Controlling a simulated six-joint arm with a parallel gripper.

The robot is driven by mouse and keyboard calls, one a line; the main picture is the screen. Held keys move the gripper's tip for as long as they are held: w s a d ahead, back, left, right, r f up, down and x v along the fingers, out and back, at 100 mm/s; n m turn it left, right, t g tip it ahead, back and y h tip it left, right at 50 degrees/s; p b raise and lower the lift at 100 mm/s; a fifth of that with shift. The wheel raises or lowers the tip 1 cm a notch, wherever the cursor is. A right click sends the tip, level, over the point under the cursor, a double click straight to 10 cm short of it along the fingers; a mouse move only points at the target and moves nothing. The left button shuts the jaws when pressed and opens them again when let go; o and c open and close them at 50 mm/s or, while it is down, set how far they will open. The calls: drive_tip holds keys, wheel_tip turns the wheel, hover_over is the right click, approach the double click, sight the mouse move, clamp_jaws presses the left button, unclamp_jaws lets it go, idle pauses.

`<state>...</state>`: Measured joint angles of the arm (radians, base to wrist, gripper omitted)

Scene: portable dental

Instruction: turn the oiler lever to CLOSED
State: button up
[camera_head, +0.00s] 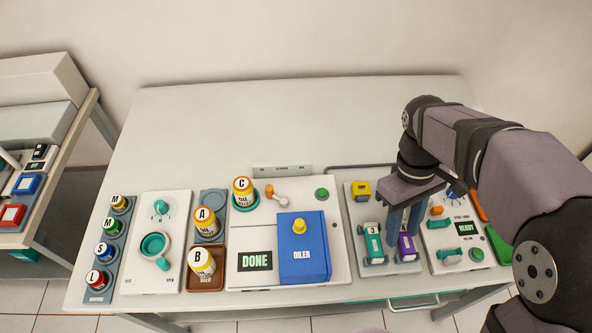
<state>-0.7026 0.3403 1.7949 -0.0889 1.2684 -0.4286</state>
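The oiler is the white panel with the blue box marked OILER (302,250) and a screen reading DONE (255,261). Its likely lever is a small orange-and-white lever (276,194) near the panel's back edge, its pale arm pointing right and slightly toward the front. No OPEN or CLOSED mark is readable beside it. My gripper (403,232) is well to the right of the lever, pointing down over a tray. Its two fingers stand apart with a purple block (407,247) at their tips. I cannot tell whether they grip the block.
Can C (242,193) stands just left of the lever, in a green ring. A green button (321,194) is to its right, and a yellow knob (299,227) tops the blue box. The table's back (220,120) is clear.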

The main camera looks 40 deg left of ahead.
drive_tip(key=s+a+r+n+t+y+p, duration=0.1)
drive_tip(key=a+r+n+p, duration=0.15)
drive_tip(key=a, duration=0.65)
drive_tip(key=s+a+r+n+p, duration=0.1)
drive_tip(key=a+n+p, duration=0.2)
drive_tip(key=a, duration=0.6)
drive_tip(key=n+y+p, duration=0.2)
drive_tip(key=n+p, duration=0.1)
drive_tip(key=n, duration=0.1)
hover_over(269, 187)
drive_tip(key=shift+s+d+m+t, duration=0.1)
drive_tip(key=shift+m+t, duration=0.15)
drive_tip(key=shift+t, duration=0.05)
drive_tip(key=shift+f, duration=0.1)
drive_tip(key=shift+f+p, duration=1.25)
drive_tip(key=shift+f, duration=2.45)
clamp_jaws()
